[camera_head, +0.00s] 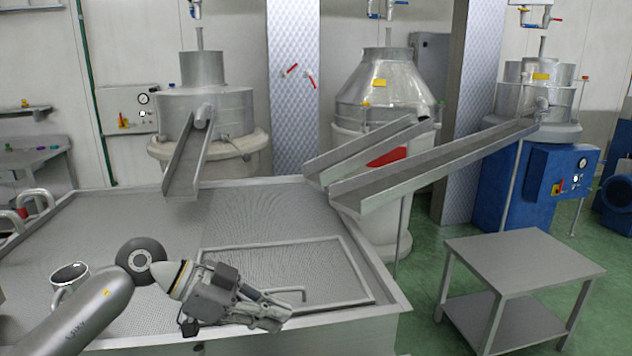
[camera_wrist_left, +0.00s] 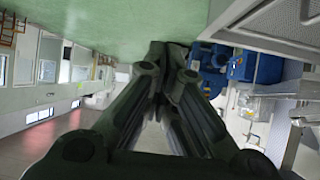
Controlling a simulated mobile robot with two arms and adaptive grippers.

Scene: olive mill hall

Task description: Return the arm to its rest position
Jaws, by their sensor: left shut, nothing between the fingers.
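My left arm comes in from the lower left in the head view. Its left gripper (camera_head: 278,312) points to the right above the near part of a large metal basin table (camera_head: 230,215). In the left wrist view the gripper's dark fingers (camera_wrist_left: 170,52) meet at their tips, shut with nothing between them. My right gripper does not show in either view.
A framed mesh panel with a handle (camera_head: 290,292) lies in the basin under the gripper. Metal chutes (camera_head: 430,165) reach over its far side from the separators (camera_head: 385,85). A low steel table (camera_head: 522,262) stands at the right, with green floor (camera_head: 425,285) between.

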